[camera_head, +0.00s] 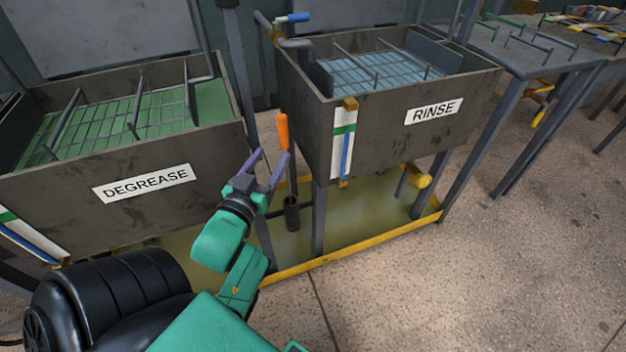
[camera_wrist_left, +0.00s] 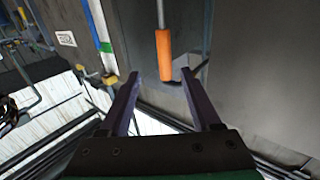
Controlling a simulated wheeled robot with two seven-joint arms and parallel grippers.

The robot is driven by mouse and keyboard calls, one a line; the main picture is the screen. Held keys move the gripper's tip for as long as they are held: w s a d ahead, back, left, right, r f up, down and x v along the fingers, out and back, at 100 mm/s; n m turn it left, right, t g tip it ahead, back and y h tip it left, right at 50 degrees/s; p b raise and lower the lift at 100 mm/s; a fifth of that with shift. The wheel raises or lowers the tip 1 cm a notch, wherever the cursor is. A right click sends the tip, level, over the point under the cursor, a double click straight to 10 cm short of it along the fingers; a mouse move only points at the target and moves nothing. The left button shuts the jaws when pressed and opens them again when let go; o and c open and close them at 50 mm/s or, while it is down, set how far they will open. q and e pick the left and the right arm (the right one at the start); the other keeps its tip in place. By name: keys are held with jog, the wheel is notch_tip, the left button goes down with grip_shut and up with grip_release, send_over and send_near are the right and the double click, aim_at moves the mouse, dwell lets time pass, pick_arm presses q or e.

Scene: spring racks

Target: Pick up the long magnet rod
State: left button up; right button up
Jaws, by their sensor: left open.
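The long magnet rod shows as an orange handle (camera_head: 283,131) upright in the gap between the DEGREASE and RINSE tanks. A dark tube (camera_head: 291,214) stands below it, and the gripper partly covers the space between. In the left wrist view the orange handle (camera_wrist_left: 164,55) has a thin grey shaft at its upper end. My left gripper (camera_head: 271,158) is open, with its purple fingers pointing up, just below and left of the handle in the head view. In the left wrist view the handle lies beyond and between the fingertips (camera_wrist_left: 161,76), and nothing is held. My right gripper is not in view.
The DEGREASE tank (camera_head: 140,189) is close on the left, and the RINSE tank (camera_head: 433,112) is on the right with a striped gauge (camera_head: 344,140) at its corner. A yellow-edged tray (camera_head: 345,250) lies underneath.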

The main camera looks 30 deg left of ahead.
pick_arm(q)
jog(key=a+x, duration=0.1)
jog(key=x, duration=1.2)
jog(key=shift+w, duration=0.2)
jog(key=shift+s, duration=0.1)
jog(key=shift+c, duration=0.3)
grip_shut()
